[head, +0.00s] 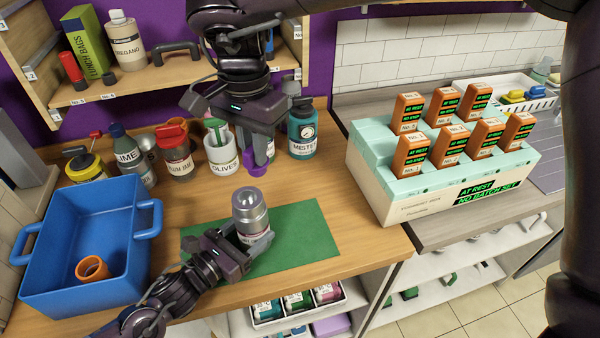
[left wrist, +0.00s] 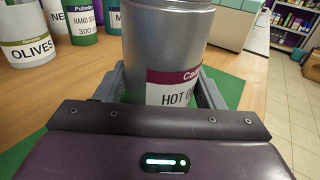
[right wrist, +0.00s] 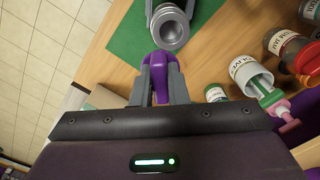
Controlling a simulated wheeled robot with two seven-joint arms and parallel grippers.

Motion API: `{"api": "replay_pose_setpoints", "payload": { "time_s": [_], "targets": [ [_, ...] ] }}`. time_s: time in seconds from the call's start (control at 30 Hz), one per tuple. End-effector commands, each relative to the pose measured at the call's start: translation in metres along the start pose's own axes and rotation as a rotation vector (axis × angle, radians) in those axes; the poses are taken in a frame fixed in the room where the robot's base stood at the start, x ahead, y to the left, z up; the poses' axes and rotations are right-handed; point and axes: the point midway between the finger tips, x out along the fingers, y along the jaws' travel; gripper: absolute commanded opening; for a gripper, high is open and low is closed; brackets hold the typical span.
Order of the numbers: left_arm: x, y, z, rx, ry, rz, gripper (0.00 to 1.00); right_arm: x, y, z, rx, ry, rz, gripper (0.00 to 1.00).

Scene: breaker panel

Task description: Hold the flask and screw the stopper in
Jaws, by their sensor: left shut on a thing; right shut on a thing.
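The silver flask (head: 249,209) stands upright on the green mat (head: 305,228), and my left gripper (head: 240,236) is shut around its lower body.
A blue crate (head: 60,285) with an orange ring (head: 92,268) stands at the left. Behind are an OLIVES cup (head: 222,155), a red-lidded jar (head: 174,155) and a teal bottle (head: 302,130). A breaker box (head: 400,203) with orange blocks stands right. The mat's right part is clear.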

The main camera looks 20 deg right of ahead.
Motion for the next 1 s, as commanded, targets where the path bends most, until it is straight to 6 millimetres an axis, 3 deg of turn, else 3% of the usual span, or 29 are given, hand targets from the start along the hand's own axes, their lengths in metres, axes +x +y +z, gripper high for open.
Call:
{"api": "replay_pose_setpoints", "payload": {
  "time_s": [0.2, 0.57, 1.0],
  "targets": [
    [0.000, 0.000, -0.001, -0.001, 0.001, 0.000, 0.35, -0.021, -0.018, 0.018, -0.022, 0.008, 0.000, 0.00],
    [0.000, 0.000, -0.001, -0.001, 0.001, -0.001, 0.35, -0.022, -0.019, 0.019, -0.022, 0.008, 0.000, 0.00],
    [0.000, -0.001, 0.000, -0.001, 0.001, -0.001, 0.35, 0.010, -0.018, 0.019, -0.022, 0.005, 0.002, 0.00]
  ]
}}
